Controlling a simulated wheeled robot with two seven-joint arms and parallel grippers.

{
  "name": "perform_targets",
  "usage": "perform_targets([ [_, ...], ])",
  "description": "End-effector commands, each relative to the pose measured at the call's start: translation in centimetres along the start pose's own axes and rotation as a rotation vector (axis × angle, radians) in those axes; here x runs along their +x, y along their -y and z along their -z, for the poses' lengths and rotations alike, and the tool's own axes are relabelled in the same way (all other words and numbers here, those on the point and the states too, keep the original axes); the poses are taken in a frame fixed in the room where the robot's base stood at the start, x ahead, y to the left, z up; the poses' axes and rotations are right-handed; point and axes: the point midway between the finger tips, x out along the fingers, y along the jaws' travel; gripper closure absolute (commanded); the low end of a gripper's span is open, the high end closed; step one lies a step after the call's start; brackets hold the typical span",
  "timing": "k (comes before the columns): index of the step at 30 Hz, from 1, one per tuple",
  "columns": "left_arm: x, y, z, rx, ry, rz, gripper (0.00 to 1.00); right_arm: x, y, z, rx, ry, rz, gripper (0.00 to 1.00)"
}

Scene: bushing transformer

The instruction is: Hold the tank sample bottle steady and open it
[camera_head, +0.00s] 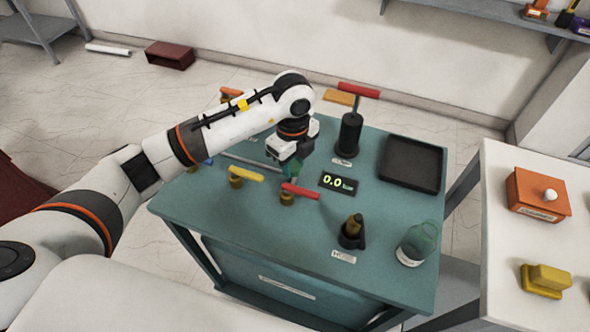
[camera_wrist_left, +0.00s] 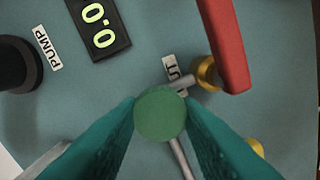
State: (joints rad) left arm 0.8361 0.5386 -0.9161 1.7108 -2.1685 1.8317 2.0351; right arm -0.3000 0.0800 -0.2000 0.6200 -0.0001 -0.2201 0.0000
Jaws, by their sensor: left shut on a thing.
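My left gripper (camera_head: 289,166) reaches over the teal table from the upper left. In the left wrist view its fingers (camera_wrist_left: 160,118) are shut on a round green knob-like piece (camera_wrist_left: 160,114), seen from above. A thin metal pipe (camera_wrist_left: 181,156) runs below it; whether the two are joined is hidden. A squat grey-green bottle-like thing (camera_head: 419,242) with a pale base stands at the table's front right, apart from the gripper. I cannot tell for certain which is the tank sample bottle. My right gripper is not in view.
Red-handled (camera_head: 300,191) and yellow-handled (camera_head: 245,174) valves stand close to the gripper. A display reading 0.0 (camera_head: 338,183), a black pump (camera_head: 350,133), a black tray (camera_head: 411,163) and a dark holder with a brass piece (camera_head: 353,231) share the table. The front middle is mostly clear.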

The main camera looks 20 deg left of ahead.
Motion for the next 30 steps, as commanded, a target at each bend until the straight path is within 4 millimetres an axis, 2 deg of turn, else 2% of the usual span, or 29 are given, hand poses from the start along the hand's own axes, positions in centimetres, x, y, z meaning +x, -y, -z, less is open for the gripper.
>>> perform_targets([
  [10, 3.8, 0.0, -0.1, 0.002, 0.001, 0.001, 0.95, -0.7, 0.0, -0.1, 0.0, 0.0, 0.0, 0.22],
  [21, 4.4, 0.0, 0.0, 0.002, 0.0, -0.001, 0.95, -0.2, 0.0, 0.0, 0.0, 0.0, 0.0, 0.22],
  [22, 4.3, 0.0, 0.0, 0.002, 0.0, -0.001, 0.63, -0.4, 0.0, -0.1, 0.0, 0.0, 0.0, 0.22],
  [24, 4.2, 0.0, 0.0, 0.002, 0.0, -0.001, 0.52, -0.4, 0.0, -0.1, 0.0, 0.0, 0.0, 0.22],
  [25, 4.2, 0.0, 0.0, 0.002, 0.0, -0.001, 0.47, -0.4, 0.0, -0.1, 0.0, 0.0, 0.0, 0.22],
  [30, 4.2, 0.0, 0.0, 0.002, 0.0, -0.001, 0.46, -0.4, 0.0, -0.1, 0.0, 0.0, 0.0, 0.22],
])
